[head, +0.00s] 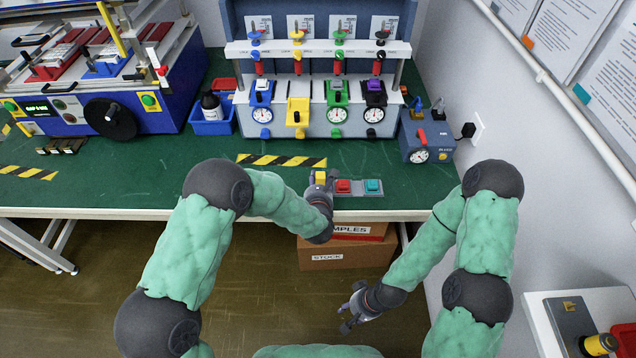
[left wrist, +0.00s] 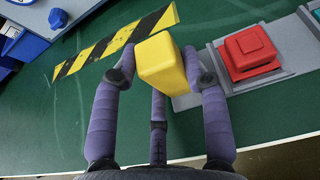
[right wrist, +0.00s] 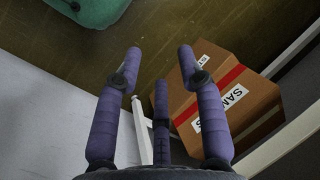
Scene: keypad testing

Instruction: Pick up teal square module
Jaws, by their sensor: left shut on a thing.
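The teal square module (head: 373,185) sits at the right end of a grey strip (head: 357,192) near the table's front edge. A red square module (head: 344,186) sits left of it on the strip, and it also shows in the left wrist view (left wrist: 249,50). My left gripper (head: 320,178) is at the strip's left end, shut on a yellow module (left wrist: 160,62). The yellow module is between the fingers, partly over the strip's left end. My right gripper (head: 352,308) hangs low in front of the table, open and empty, its fingers apart in the right wrist view (right wrist: 160,75).
The green table (head: 200,185) has a yellow-black striped tape (head: 282,161) behind the strip. A blue-grey gauge box (head: 427,138) stands at the right, below the wall. Cardboard boxes (head: 345,252) are under the table near my right gripper. A test rack (head: 318,60) stands behind.

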